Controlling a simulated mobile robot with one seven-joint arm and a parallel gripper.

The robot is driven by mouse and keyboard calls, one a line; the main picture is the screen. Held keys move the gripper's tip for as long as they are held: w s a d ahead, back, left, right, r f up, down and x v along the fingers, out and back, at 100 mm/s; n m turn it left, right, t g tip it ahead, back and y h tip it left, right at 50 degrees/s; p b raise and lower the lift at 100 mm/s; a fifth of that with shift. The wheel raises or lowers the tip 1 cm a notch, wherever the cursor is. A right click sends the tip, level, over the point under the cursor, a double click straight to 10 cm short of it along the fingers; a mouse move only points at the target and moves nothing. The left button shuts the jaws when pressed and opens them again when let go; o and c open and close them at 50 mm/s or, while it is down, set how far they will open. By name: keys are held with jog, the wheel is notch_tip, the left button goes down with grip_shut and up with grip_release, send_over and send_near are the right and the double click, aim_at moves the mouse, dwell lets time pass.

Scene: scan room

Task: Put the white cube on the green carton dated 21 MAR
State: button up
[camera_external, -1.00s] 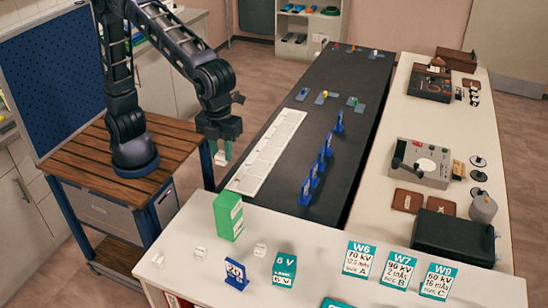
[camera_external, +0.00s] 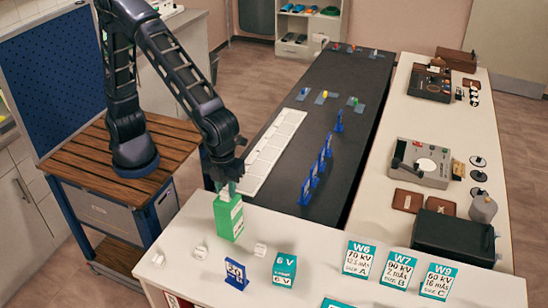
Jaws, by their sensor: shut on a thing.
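The green carton (camera_external: 229,218) with a white-marked side stands upright at the left back of the near white table; its date is too small to read. My gripper (camera_external: 228,190) is directly over its top, fingers pointing down, shut on a small pale thing that I take as the white cube. The cube is mostly hidden by the fingers, and I cannot tell whether it touches the carton. Other small white cubes lie on the table: one left of the carton (camera_external: 200,252), one right of it (camera_external: 260,249), one farther left (camera_external: 158,260).
A blue number stand (camera_external: 236,274) and a teal box marked 6 V (camera_external: 284,270) stand near the carton. A dark counter (camera_external: 300,130) with blue stands runs behind. The table's middle is clear.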

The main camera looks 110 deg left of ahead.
aim_at(226, 191)
jog(key=shift+f, duration=0.15)
jog(key=o, duration=0.9)
jog(key=shift+o, duration=0.2)
notch_tip(226, 191, up, 12)
jog(key=s+a+r+n+t, duration=0.1)
jog(key=s+a+r+n, duration=0.3)
jog(key=s+a, duration=0.25)
jog(key=s+a+f+n+t, duration=0.1)
jog(key=s+a+n, duration=0.6)
jog(key=s, duration=0.6)
jog(key=s+a+f+n+t, duration=0.1)
jog(key=s+a+n+t, duration=0.1)
jog(key=s+a+n, duration=0.5)
jog(key=s+a, duration=0.1)
jog(key=s, duration=0.5)
jog(key=shift+a+f+t, duration=0.3)
jog(key=shift+a+f, duration=0.05)
jog(key=shift+f, duration=0.05)
